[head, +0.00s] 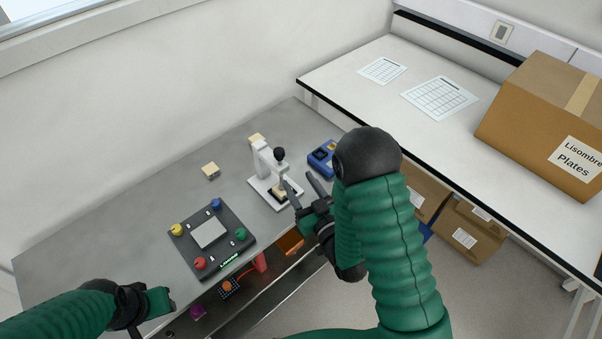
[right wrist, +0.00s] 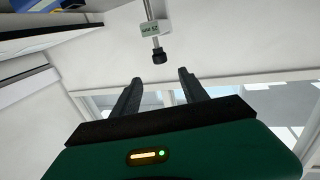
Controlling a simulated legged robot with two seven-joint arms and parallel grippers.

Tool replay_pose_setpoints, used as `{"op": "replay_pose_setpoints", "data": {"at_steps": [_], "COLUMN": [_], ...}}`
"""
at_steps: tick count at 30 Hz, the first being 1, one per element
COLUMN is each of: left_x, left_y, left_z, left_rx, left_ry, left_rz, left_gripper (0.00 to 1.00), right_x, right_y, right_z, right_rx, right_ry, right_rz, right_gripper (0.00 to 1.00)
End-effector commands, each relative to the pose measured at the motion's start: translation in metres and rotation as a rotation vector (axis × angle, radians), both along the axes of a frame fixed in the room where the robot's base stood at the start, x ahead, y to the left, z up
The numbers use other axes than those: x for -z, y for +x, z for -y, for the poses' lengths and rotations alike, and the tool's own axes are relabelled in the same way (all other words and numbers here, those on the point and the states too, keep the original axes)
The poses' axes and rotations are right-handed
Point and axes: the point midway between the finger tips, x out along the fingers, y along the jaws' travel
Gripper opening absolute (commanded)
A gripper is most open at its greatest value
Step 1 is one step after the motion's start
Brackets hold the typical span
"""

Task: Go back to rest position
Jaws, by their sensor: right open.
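My right gripper (head: 303,191) is in the middle of the head view, above the grey bench near the white press-like device (head: 264,159). Its two fingers are apart with nothing between them. In the right wrist view the open fingers (right wrist: 158,92) also show empty, with a wall and window behind. My left gripper (head: 166,300) is at the lower left, over the front of the bench; its finger state is not clear. The green sleeve of my right arm hides part of the bench's right end and the floor.
A dark device with coloured knobs (head: 212,234) sits on the grey bench (head: 110,226). A white counter (head: 345,83) at right holds paper sheets and a cardboard box (head: 530,115). More boxes stand below it.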

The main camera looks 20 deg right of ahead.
Motion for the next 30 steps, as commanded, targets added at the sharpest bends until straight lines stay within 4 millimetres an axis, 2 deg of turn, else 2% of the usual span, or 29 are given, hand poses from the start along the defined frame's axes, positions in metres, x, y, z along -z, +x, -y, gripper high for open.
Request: {"op": "replay_pose_setpoints", "data": {"at_steps": [2,19,23,25,28,30], "left_x": [-0.007,-0.006,-0.005,-0.004,-0.003,-0.003], "left_y": [0.000,0.000,0.000,0.000,0.000,0.000], "left_z": [0.000,0.000,0.000,0.000,0.000,0.000], "left_rx": [0.000,0.000,0.000,0.000,0.000,0.000], "left_ry": [0.000,0.000,0.000,0.000,0.000,0.000], "left_rz": [-0.001,-0.001,-0.001,-0.001,-0.001,-0.001], "left_gripper": [0.36,0.36,0.36,0.36,0.36,0.36], "right_x": [-0.002,0.003,0.016,0.025,0.036,0.040], "right_y": [-0.002,0.001,0.009,0.006,-0.013,-0.036], "right_z": [0.000,0.000,0.000,0.002,0.005,0.006], "right_rx": [0.001,0.002,0.011,0.023,0.041,0.054], "right_ry": [0.000,-0.008,-0.038,-0.057,-0.073,-0.078], "right_rz": [-0.001,-0.038,-0.219,-0.364,-0.589,-0.747], "right_gripper": [0.52,0.52,0.52,0.52,0.52,0.52]}}
